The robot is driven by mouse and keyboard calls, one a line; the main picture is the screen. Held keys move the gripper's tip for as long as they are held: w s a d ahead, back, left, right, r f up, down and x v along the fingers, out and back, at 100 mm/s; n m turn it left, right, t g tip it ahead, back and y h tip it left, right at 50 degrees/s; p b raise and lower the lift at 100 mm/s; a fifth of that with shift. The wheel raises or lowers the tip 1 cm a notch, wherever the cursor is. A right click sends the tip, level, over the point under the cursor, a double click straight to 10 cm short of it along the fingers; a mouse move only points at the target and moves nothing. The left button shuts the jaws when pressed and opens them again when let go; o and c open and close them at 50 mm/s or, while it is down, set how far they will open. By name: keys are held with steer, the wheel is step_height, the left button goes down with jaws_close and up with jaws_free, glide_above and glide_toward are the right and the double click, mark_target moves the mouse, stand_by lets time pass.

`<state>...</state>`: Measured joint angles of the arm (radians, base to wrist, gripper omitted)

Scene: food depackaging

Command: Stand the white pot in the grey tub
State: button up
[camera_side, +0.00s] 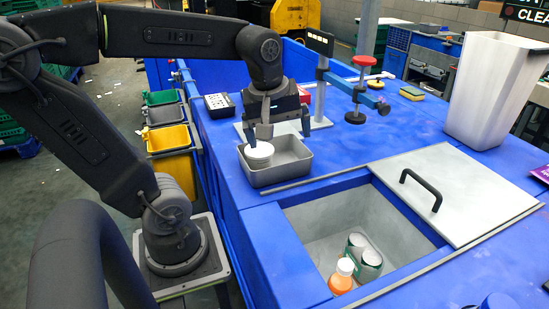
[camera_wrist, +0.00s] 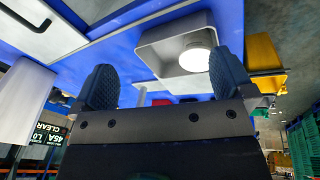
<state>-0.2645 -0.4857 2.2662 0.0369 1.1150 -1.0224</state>
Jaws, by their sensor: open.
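The white pot (camera_side: 259,155) is inside the grey tub (camera_side: 281,178), at its left end in the side view, and looks about upright. In the wrist view the pot (camera_wrist: 194,58) shows as a pale round shape within the tub (camera_wrist: 150,54), close to one wall. My gripper (camera_side: 277,127) is open above the tub, its fingers spread. The wrist view shows my gripper's two fingers (camera_wrist: 164,84) wide apart with nothing between them. The pot's lower part is hidden by the tub wall in the side view.
An open well holds an orange-capped bottle (camera_side: 342,276) and green cans (camera_side: 364,257). A metal lid (camera_side: 462,195) with a black handle lies beside it. A red-topped stand (camera_side: 358,90) and tall white bin (camera_side: 494,90) stand right. Coloured bins (camera_side: 168,138) are left.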

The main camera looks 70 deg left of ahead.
steer(key=s+d+f+m+t, duration=0.1)
steer(key=d+m, duration=0.2)
steer(key=m, duration=0.4)
steer(key=s+d+m+t+h, duration=0.1)
steer(key=s+d+m+t, duration=0.1)
steer(key=d+m, duration=0.2)
steer(key=m, duration=0.3)
steer(key=shift+s+f+m, duration=0.3)
steer(key=shift+f, duration=0.05)
